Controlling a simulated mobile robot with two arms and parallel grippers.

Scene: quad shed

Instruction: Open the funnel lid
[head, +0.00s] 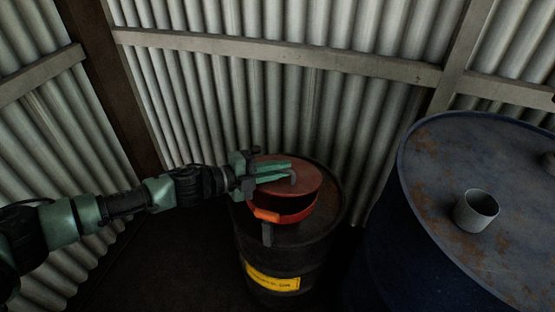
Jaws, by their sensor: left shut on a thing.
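The funnel lid (308,182) is a round, dull red disc on a red funnel (297,217) that sits on top of a black drum. An orange handle (264,215) sticks out at the front left of the funnel. A dark gap shows between the lid and the funnel rim at the front right, so the lid looks slightly raised. My left gripper (287,172) reaches in from the left, and its green fingers lie at the lid's far left part. It is shut on the lid; the exact contact is hard to see. My right gripper is not in view.
The black drum (290,254) has a yellow label (272,278). A larger rusty blue drum (427,190) stands at the right with a metal cup (476,211) on top. Corrugated metal walls (330,120) with beams close in behind and at the left.

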